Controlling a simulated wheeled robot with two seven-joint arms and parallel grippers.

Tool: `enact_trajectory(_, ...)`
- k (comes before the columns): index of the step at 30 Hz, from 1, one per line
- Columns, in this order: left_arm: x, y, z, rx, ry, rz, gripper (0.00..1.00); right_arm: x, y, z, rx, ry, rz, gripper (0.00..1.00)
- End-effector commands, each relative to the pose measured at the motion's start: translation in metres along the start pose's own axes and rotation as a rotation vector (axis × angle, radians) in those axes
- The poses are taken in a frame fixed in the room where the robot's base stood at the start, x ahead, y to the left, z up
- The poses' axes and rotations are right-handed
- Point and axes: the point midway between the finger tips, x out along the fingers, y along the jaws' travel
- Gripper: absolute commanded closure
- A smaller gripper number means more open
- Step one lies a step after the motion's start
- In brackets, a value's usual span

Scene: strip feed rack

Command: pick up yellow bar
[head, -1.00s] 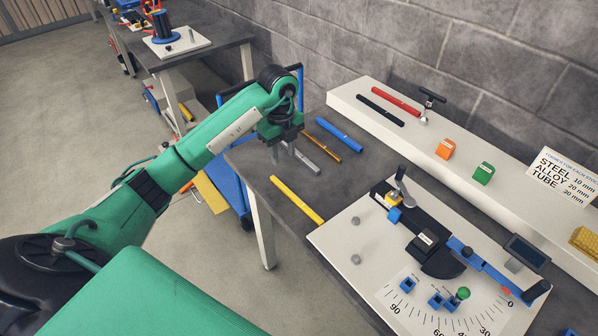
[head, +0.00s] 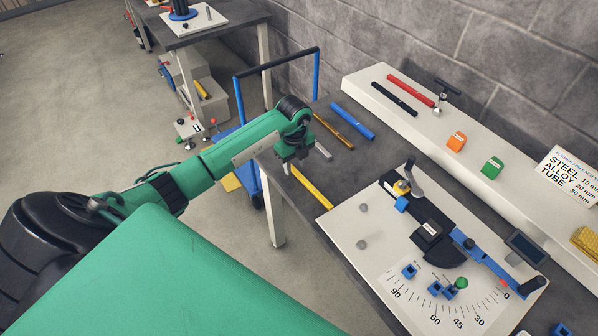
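The yellow bar (head: 313,190) lies on the dark table near its left edge, left of the white angle board. My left gripper (head: 293,166) points down at the bar's far end and hides part of that end. Its fingers look apart, with no bar raised between them; whether they touch the bar I cannot tell. My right gripper is not in view.
A grey bar (head: 323,151), a brown-gold bar (head: 334,135) and a blue bar (head: 353,121) lie beyond the gripper. The white board (head: 345,226) with its angle jig (head: 432,232) is to the right. A raised white shelf (head: 440,147) runs along the wall.

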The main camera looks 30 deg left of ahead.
Motion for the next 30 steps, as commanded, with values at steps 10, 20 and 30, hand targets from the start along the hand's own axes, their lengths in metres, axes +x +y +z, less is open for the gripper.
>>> enact_trajectory(10, 0.015, 0.000, 0.000, 0.001, -0.001, 0.000, 0.61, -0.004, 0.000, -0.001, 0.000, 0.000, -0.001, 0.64)
enact_trajectory(20, 0.014, -0.001, 0.000, 0.001, -0.001, -0.002, 1.00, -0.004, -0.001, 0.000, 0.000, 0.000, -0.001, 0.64)
enact_trajectory(30, 0.009, -0.001, 0.000, 0.002, -0.001, -0.004, 1.00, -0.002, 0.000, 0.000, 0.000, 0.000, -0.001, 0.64)
